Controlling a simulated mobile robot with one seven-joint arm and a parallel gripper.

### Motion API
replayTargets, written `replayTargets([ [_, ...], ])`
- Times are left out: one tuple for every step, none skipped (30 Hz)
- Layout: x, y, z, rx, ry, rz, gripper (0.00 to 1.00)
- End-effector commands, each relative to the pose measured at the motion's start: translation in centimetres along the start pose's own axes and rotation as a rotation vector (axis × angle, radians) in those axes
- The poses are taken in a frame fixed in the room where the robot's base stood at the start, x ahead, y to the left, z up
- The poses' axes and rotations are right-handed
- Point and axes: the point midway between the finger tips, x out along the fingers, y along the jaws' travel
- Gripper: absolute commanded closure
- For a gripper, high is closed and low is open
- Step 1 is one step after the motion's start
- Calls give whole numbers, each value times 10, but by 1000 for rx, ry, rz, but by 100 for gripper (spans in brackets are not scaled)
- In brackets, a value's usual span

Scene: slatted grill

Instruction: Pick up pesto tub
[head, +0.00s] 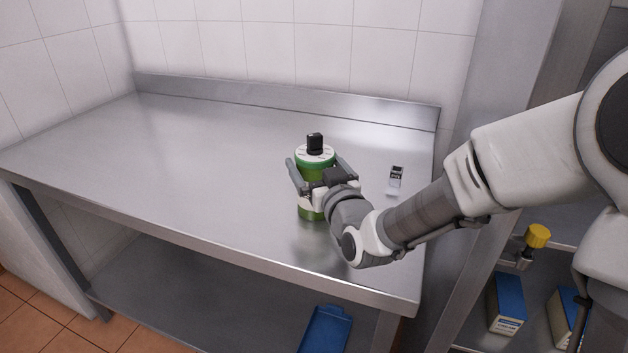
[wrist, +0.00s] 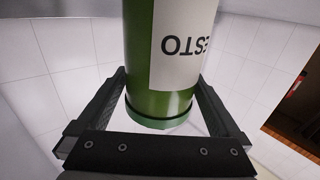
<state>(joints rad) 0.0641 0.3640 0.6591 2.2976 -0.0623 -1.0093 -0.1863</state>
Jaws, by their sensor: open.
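My gripper (head: 315,170) is open, with one finger on each side of the tub. The wrist view shows the fingers (wrist: 160,95) flanking the tub, with gaps visible near its end. The arm hides part of the tub's lower front in the head view.
The steel table (head: 190,150) is clear to the left. A small white and black item (head: 396,180) lies right of the tub. A raised steel edge (head: 280,97) runs along the back. Blue boxes (head: 507,303) and a yellow-topped item (head: 537,236) are on shelving at right.

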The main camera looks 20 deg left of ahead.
Motion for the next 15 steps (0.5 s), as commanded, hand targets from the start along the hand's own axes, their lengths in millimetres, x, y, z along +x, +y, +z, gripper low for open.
replayTargets([
  [0, 0, 0, 0, 0, 0, 2],
  [0, 0, 0, 0, 0, 0, 7],
  [0, 0, 0, 0, 0, 0, 14],
  [0, 0, 0, 0, 0, 0, 20],
  [0, 0, 0, 0, 0, 0, 25],
  [0, 0, 0, 0, 0, 0, 32],
  [0, 0, 0, 0, 0, 0, 38],
  [0, 0, 0, 0, 0, 0, 43],
  [0, 0, 0, 0, -1, 0, 50],
  [0, 0, 0, 0, -1, 0, 56],
  [0, 0, 0, 0, -1, 0, 61],
  [0, 0, 0, 0, -1, 0, 68],
  [0, 0, 0, 0, -1, 0, 74],
  [0, 0, 0, 0, -1, 0, 79],
  [0, 0, 0, 0, -1, 0, 86],
])
